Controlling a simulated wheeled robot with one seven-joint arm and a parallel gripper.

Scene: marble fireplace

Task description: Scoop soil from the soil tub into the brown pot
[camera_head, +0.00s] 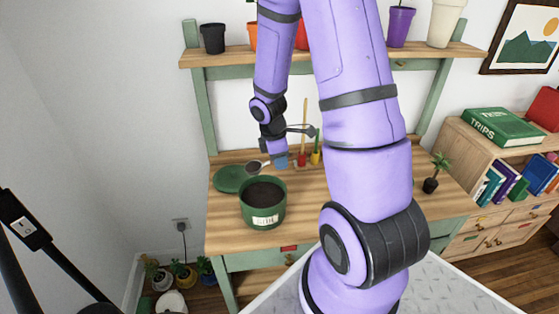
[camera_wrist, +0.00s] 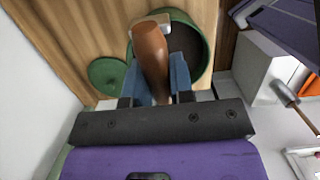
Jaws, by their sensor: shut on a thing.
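The green soil tub (camera_head: 277,218) stands on the wooden bench, labelled and holding dark soil (camera_head: 263,194). It also shows at the top of the wrist view (camera_wrist: 206,68). My gripper (camera_head: 281,161) is behind the tub and above the bench. In the wrist view its blue fingers (camera_wrist: 157,82) are shut on the brown handle of the scoop (camera_wrist: 149,48). In the head view the scoop's dark head (camera_head: 253,167) sticks out left of the gripper, near the tub's back rim; whether it holds soil I cannot tell. I cannot clearly identify the brown pot; my arm hides part of bench and shelf.
The green lid (camera_head: 228,179) lies left of the tub. Upright small tools (camera_head: 303,155) stand behind my gripper. A small potted plant (camera_head: 431,184) is on the bench's right. The shelf above holds several pots, including a black one (camera_head: 213,39) and a purple one (camera_head: 399,27).

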